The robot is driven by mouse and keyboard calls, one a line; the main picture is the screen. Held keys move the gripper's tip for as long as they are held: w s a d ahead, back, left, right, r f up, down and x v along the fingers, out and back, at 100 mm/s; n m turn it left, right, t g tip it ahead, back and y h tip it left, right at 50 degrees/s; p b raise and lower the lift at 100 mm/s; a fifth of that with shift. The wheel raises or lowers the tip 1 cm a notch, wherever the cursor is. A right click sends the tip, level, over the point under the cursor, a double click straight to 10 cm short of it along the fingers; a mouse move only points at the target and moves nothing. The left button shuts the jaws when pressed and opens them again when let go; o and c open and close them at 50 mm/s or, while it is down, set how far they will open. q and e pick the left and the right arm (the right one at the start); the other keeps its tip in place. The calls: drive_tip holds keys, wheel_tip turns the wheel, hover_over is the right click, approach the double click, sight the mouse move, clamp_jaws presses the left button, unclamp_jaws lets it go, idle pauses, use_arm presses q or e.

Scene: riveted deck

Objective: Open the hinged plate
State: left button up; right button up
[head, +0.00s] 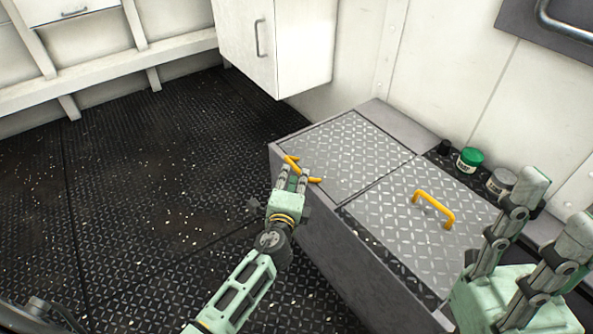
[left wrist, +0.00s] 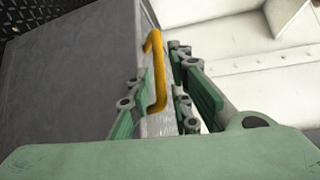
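A grey metal chest has two diamond-tread plates on top, both lying flat: a left plate (head: 345,150) and a right plate (head: 400,235). Which one the task means I cannot tell. The left plate's yellow handle (head: 291,161) is at its near edge, partly hidden by my left gripper (head: 294,178). In the left wrist view this yellow handle (left wrist: 158,75) stands between the fingers of my left gripper (left wrist: 160,85), with gaps seeming to show on both sides. The right plate has its own yellow handle (head: 435,207). My right gripper (head: 553,203) is open and empty at the lower right.
A green-lidded jar (head: 469,159), a grey-lidded jar (head: 500,183) and a small black item (head: 444,147) stand behind the right plate, by the wall. The dark floor (head: 130,190) at left is clear.

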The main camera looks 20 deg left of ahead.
sight(296, 166)
use_arm(q)
drive_tip(key=w, duration=0.3)
drive_tip(key=w+b, duration=0.1)
drive_tip(key=w, duration=0.1)
drive_tip(key=shift+a+f, duration=0.35)
drive_tip(key=shift+f, duration=0.05)
clamp_jaws()
